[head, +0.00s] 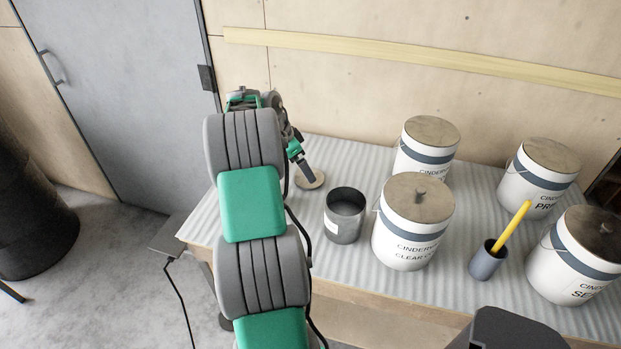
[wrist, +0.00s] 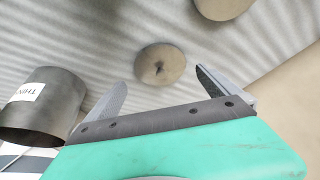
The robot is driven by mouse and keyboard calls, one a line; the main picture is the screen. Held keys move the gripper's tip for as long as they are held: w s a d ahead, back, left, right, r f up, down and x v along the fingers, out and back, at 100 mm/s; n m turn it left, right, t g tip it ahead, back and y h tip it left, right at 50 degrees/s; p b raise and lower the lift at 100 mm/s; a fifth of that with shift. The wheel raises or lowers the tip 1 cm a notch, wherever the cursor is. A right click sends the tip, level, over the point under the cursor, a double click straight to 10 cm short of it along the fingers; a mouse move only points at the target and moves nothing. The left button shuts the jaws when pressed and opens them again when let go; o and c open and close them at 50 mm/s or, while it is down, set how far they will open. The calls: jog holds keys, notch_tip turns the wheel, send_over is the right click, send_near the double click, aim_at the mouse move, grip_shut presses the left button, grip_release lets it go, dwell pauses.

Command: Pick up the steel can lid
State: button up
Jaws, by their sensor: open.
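The steel can lid (wrist: 160,64) is a small round tan-grey disc with a small dark knob at its centre. It lies flat on the striped padded cart top. In the head view the lid (head: 312,182) shows left of the open steel can, partly covered by my gripper (head: 300,160). In the wrist view my gripper (wrist: 160,76) is open and empty, with one finger to each side of the lid. Whether the fingers are at the lid's height cannot be told. The open steel can (head: 344,216) stands upright; its label in the wrist view (wrist: 42,100) begins "THIN".
Several white lidded buckets stand to the right, the nearest being the clear-coat bucket (head: 411,228). A grey cup (head: 487,262) holds a yellow-handled tool. The wooden wall (head: 360,90) rises behind the cart (head: 200,228). Padding left of the lid is bare.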

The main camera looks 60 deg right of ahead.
aim_at(300, 180)
jog(key=p+x, duration=0.1)
jog(key=x, duration=0.3)
jog(key=shift+s+d+p, duration=0.3)
jog(key=shift+p, duration=0.05)
jog(key=shift+d+f, duration=0.1)
jog(key=shift+f, duration=0.3)
jog(key=shift+c, duration=0.4)
jog(key=c, duration=1)
